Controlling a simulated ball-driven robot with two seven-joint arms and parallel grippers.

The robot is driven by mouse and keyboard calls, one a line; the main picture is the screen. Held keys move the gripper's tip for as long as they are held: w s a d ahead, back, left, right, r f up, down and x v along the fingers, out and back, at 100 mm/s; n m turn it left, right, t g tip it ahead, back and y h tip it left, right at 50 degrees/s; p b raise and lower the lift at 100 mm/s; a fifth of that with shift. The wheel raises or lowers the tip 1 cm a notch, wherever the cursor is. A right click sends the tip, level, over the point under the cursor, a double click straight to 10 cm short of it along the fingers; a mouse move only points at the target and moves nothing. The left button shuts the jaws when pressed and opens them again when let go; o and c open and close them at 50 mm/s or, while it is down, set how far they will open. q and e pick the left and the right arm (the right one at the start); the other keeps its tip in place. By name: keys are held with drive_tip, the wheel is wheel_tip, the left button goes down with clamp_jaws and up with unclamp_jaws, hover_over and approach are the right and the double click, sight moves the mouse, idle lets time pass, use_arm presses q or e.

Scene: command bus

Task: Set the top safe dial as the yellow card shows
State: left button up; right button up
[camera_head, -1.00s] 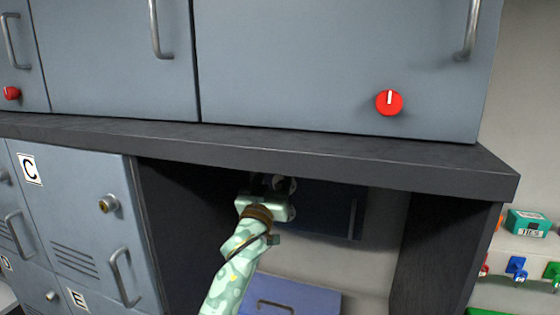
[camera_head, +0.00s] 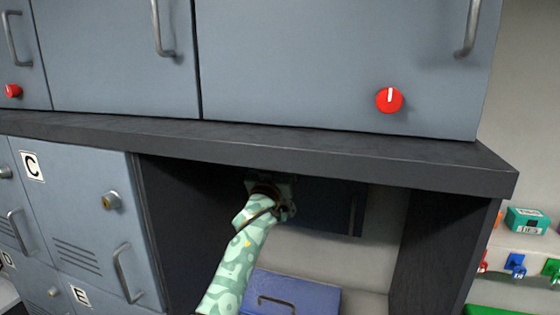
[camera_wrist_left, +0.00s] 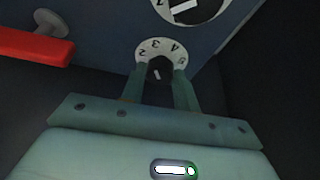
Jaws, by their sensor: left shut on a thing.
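The dark blue safe (camera_head: 330,208) sits inside the open compartment under the dark shelf. In the left wrist view, a black dial knob on a numbered white plate (camera_wrist_left: 157,46) is between the two fingers of my left gripper (camera_wrist_left: 160,75), which is shut on it. The digits 2, 3, 4 and 5 show around it; a pale mark shows on the knob. A second dial (camera_wrist_left: 186,9), with a white pointer bar, is cut off at the top edge. I cannot tell which dial is the top one. In the head view my left gripper (camera_head: 270,186) hides the dials. The yellow card is not in view.
A red handle (camera_wrist_left: 35,46) juts out left of the dials. The shelf edge (camera_head: 250,146) passes close above my left arm. A blue box (camera_head: 290,292) stands below. A red knob (camera_head: 389,100) is on the cabinet above.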

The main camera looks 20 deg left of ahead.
use_arm(q)
drive_tip(key=shift+a+r+m+g+h+p, duration=0.2)
drive_tip(key=shift+m+g+h+p, duration=0.95)
drive_tip(key=shift+m+p, duration=2.05)
drive_tip(key=shift+a+r+m+g+h+p, duration=0.15)
drive_tip(key=shift+m+g+h+p, duration=1.2)
drive_tip(key=shift+m, duration=3.6)
drive_tip(key=shift+a+r+m+g+h+p, duration=0.15)
drive_tip(key=shift+m+g+h+p, duration=0.7)
drive_tip(key=shift+m+p, duration=2.45)
drive_tip(key=shift+f+m+b, duration=0.1)
drive_tip(key=shift+m+b, duration=0.65)
drive_tip(key=shift+m, duration=0.1)
drive_tip(key=o, duration=1)
drive_tip(key=shift+c, duration=0.2)
